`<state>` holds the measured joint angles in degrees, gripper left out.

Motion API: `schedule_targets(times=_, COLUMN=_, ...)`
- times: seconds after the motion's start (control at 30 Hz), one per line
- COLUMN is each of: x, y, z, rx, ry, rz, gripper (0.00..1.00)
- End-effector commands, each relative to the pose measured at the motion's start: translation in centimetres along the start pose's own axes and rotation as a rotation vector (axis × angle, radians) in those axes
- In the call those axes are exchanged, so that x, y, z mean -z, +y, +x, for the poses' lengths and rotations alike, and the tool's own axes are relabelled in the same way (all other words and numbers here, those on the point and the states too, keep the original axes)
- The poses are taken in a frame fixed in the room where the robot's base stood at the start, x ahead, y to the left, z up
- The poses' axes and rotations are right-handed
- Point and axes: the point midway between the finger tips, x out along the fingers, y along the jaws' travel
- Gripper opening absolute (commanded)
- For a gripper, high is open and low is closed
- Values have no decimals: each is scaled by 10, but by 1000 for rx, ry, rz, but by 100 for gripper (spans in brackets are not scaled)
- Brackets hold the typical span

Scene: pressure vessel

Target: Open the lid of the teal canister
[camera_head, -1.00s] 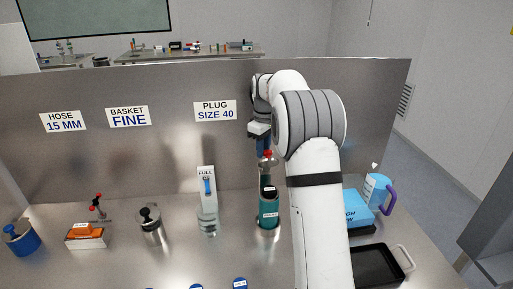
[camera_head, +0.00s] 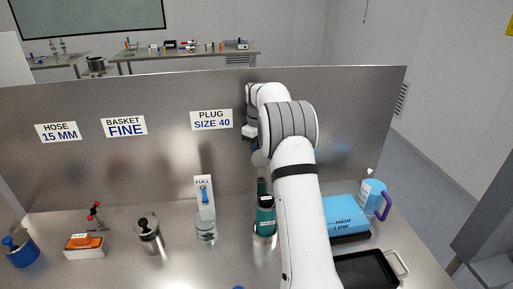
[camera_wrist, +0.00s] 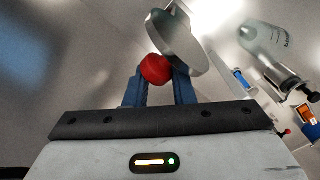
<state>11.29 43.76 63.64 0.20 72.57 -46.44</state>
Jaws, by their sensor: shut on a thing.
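The teal canister (camera_head: 265,223) stands upright on the steel bench, partly hidden by my arm at its right. My gripper (camera_head: 253,141) is above and slightly left of it, near the back panel. In the wrist view my blue fingers (camera_wrist: 157,78) are shut on a red ball knob (camera_wrist: 155,69). The knob is on a round silvery lid (camera_wrist: 178,45), which looks tilted. In the head view a grey round piece (camera_head: 259,157), apparently this lid, hangs above the canister with a gap between them. The inside of the canister cannot be seen clearly.
A clear vessel (camera_head: 206,229) stands left of the canister. A steel pot (camera_head: 148,235), an orange-topped block (camera_head: 84,242) and a blue cup (camera_head: 20,249) are farther left. A blue box (camera_head: 345,216), a black tray (camera_head: 367,271) and a light-blue jug (camera_head: 373,194) are at right.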

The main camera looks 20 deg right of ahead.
Motion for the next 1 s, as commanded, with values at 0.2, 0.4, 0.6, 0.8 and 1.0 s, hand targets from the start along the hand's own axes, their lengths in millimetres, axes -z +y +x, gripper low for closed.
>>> schedule_targets(times=0.2, x=-6, y=8, z=7, rx=-2, ry=-11, rz=10, gripper=0)
schedule_targets(times=0.4, x=-6, y=8, z=7, rx=-2, ry=-11, rz=10, gripper=0)
schedule_targets(times=0.6, x=-7, y=8, z=7, rx=-1, ry=-12, rz=10, gripper=28)
schedule_targets(times=0.8, x=-6, y=8, z=6, rx=-1, ry=-11, rz=9, gripper=44)
schedule_targets(times=1.0, x=-5, y=6, z=4, rx=-1, ry=-7, rz=8, gripper=50)
